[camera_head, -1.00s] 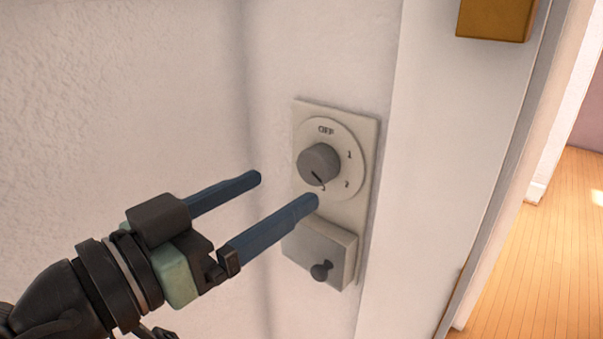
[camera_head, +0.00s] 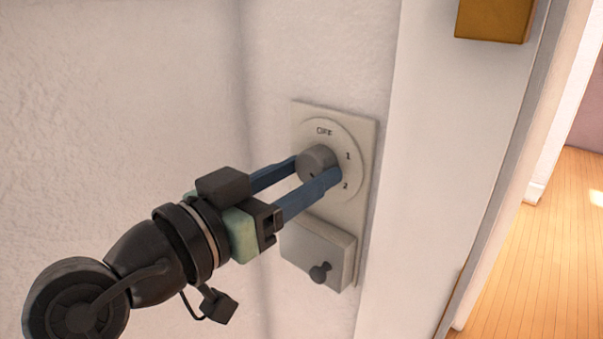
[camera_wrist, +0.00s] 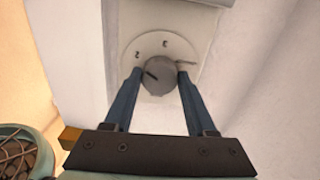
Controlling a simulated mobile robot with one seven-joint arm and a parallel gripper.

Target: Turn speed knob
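The grey round speed knob (camera_head: 315,162) sits on a white dial plate (camera_head: 346,133) marked OFF, 1 and 2 on the wall. It also shows in the wrist view (camera_wrist: 159,75), with a dark pointer line on its face. My gripper (camera_head: 318,170) has its two blue fingers apart, one on either side of the knob. In the wrist view the fingertips (camera_wrist: 160,72) flank the knob, with a small gap apparent at least on the left. Whether either finger touches it is unclear. In the head view the near finger hides the knob's lower edge.
Below the dial is a grey box with a small dark knob (camera_head: 320,272). A white door frame (camera_head: 440,140) stands just right of the plate, with a wooden block (camera_head: 494,20) at its upper part. The wall left of the plate is bare.

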